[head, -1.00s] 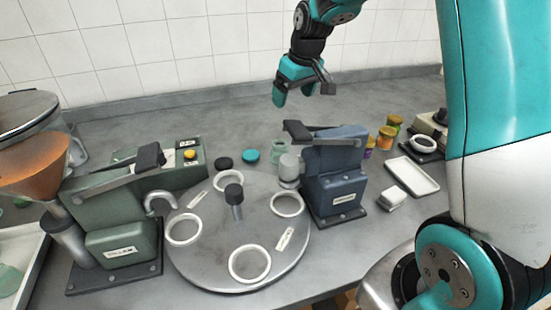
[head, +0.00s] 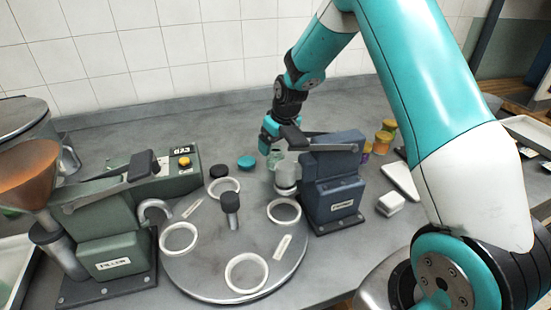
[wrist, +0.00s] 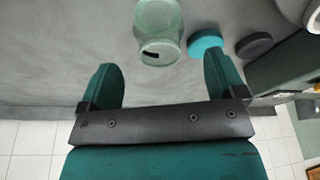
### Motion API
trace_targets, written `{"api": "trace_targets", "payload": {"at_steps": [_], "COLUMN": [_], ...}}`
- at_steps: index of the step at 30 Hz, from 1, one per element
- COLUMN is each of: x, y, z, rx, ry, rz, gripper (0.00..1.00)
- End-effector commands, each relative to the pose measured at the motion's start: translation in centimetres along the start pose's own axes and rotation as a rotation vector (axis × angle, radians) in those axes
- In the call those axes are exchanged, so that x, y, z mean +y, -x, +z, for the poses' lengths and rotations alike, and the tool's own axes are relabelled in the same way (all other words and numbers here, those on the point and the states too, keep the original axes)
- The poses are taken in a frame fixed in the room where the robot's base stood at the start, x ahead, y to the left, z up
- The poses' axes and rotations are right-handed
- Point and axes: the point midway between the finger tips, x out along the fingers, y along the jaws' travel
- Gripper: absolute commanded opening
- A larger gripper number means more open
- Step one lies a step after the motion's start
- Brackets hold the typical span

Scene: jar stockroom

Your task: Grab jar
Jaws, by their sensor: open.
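A pale green glass jar (wrist: 158,22) with a small dark mark stands on the grey counter in the wrist view. It lies just beyond my fingertips, roughly centred between them. My gripper (wrist: 162,68) is open and empty, its two teal fingers apart. In the head view the jar (head: 275,158) shows only in part, behind the blue machine and below my gripper (head: 268,132). Whether the fingers are level with the jar I cannot tell.
A teal lid (wrist: 205,42) and a dark lid (wrist: 254,46) lie right of the jar in the wrist view. The blue machine (head: 334,185), green filler (head: 120,225) and round turntable (head: 200,270) stand nearer. Several small capped jars (head: 383,142) stand to the right.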

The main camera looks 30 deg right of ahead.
Motion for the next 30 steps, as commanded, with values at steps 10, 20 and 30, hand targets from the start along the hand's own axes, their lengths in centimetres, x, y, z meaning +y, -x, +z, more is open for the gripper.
{"api": "trace_targets", "payload": {"at_steps": [10,20,30], "x": [0.0,0.0,0.0], "y": [-4.5,-5.1,-5.1], "z": [0.2,0.2,0.2], "rx": [-0.002,-0.001,0.0], "ry": [-0.001,-0.001,-0.001], "rz": [0.0,0.0,0.0], "gripper": [0.89,0.82,0.34]}}
